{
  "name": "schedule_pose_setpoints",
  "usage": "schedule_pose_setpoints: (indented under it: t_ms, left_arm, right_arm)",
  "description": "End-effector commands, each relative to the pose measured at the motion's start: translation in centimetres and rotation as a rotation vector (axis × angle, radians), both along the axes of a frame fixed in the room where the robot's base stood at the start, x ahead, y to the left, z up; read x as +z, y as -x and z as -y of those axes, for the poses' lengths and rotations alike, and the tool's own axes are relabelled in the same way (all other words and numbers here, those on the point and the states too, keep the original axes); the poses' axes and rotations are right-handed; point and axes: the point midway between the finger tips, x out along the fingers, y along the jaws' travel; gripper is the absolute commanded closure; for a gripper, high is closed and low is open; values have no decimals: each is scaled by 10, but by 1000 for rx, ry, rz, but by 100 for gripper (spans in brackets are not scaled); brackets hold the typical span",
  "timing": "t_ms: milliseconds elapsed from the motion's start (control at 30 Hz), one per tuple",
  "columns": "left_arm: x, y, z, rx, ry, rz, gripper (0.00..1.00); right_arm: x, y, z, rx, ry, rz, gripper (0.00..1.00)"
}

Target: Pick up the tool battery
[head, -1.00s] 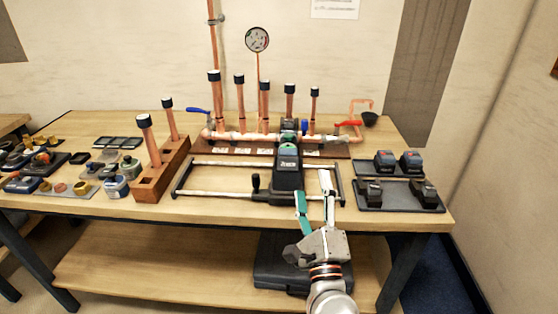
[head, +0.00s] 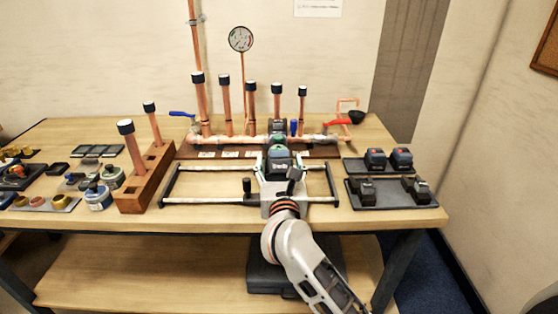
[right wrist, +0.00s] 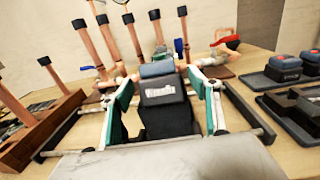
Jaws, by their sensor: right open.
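The tool battery (right wrist: 162,92) is a black block with a white label in the right wrist view. It sits at the near end of the tool (head: 279,147), whose teal part points back toward the copper manifold (head: 250,140). My right gripper (head: 280,168) is over this near end, seen from behind in the head view, and hides much of the battery. In the right wrist view its two teal-backed fingers (right wrist: 161,80) are open, one on each side of the battery, with some gap showing. My left gripper is not in view.
A wooden block (head: 150,180) with upright copper pipes stands at left. Dark trays (head: 396,203) at right hold several battery-like units (head: 375,158). A red-handled valve (head: 338,123) is at the back.

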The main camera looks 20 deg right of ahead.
Motion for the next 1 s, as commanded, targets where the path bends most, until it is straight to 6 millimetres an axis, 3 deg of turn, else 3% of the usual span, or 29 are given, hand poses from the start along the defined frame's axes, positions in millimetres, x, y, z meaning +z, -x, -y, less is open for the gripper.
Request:
schedule_pose_setpoints:
  t_ms: [167, 433, 600, 1000]
  left_arm:
    - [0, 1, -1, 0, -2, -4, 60]
    - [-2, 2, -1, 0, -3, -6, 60]
    - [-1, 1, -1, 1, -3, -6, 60]
    - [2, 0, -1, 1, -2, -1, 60]
  right_arm:
    - [1, -18, 5, -1, 2, 0, 39]
    - [0, -21, 5, 0, 1, 0, 39]
    - [0, -21, 5, -1, 1, 0, 81]
    - [5, -20, 5, -1, 2, 4, 84]
